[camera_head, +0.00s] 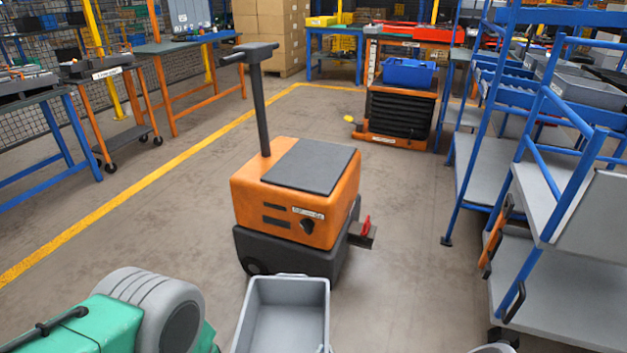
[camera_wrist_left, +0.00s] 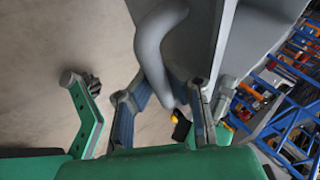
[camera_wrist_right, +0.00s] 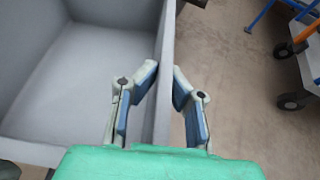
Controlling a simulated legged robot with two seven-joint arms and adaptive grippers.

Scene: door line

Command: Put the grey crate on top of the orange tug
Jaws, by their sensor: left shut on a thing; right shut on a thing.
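The orange tug (camera_head: 268,196) stands on the floor at the middle of the head view, with a flat dark top (camera_head: 305,165) and a tall dark handle at its left. The grey crate (camera_head: 322,300) is at the bottom, in front of the tug, open and empty in its visible part. My right gripper (camera_wrist_right: 165,80) is shut on the crate's side wall, one finger inside and one outside. My left gripper (camera_wrist_left: 163,100) has its fingers around a curved grey part, seemingly the crate's handle, beside a grey wall. The left fingers are hidden in the head view.
A blue rack with grey shelves (camera_head: 485,170) stands at the right. A black stack of trays with a blue bin (camera_head: 408,72) stands behind the tug. Workbenches line the left, beyond a yellow floor line (camera_head: 120,200). Floor around the tug is clear.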

